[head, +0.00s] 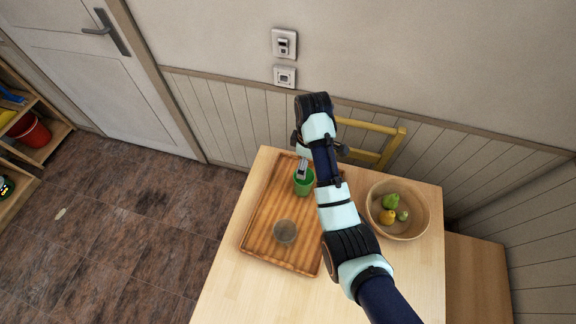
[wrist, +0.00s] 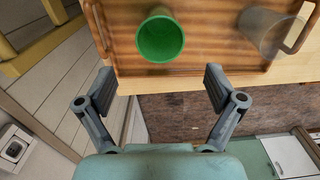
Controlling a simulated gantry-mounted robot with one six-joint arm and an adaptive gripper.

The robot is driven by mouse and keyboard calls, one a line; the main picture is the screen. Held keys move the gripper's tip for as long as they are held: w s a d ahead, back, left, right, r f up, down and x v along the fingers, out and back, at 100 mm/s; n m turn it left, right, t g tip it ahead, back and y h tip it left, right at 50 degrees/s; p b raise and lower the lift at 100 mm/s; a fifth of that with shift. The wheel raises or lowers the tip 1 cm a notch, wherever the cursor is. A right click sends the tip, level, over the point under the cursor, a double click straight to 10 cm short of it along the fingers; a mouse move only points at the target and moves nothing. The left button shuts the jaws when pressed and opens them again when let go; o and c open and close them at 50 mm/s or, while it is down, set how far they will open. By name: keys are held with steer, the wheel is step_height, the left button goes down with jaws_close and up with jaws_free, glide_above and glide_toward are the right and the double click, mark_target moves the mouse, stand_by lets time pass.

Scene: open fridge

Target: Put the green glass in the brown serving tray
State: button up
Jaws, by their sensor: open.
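The green glass (head: 304,187) stands within the brown serving tray (head: 262,222), toward its far end. In the wrist view the green glass (wrist: 160,40) shows its open mouth and appears upright on the bare wooden tray (wrist: 205,40). My gripper (head: 302,168) is beside the glass at the tray's far end. In the wrist view my gripper (wrist: 160,88) is open, with nothing between its fingers, and the glass lies beyond the fingertips, apart from them. My arm hides part of the tray's right side in the head view.
A clear glass (head: 285,232) stands in the nearer part of the tray. A round wooden bowl (head: 424,222) with fruit is on the table to the right. A yellow chair (head: 395,135) stands behind the table. The near tabletop (head: 240,292) is clear.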

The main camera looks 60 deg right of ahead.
steer(key=w+a+r+t+h, duration=0.15)
steer(key=w+a, duration=0.25)
steer(key=a, duration=0.4)
steer(key=w+a+r+t, duration=0.3)
steer(key=w+a, duration=0.2)
steer(key=a, duration=0.2)
steer(key=w+a+r+t+h, duration=0.15)
steer(key=w+a, duration=0.25)
steer(key=a, duration=0.4)
steer(key=s+a+r+m+t+y, duration=0.1)
steer(key=s+a+r+t, duration=0.1)
steer(key=a+r, duration=0.4)
steer(key=s+a+r+t+y, duration=0.2)
steer(key=a+r+t, duration=0.2)
steer(key=a, duration=0.7)
steer(key=shift+s+a+r+m+t, duration=0.35)
steer(key=shift+r+m+t, duration=0.05)
steer(key=shift+r, duration=0.5)
step_height(320, 180, up, 27)
steer(key=p, duration=2.7)
steer(key=shift+d, duration=0.15)
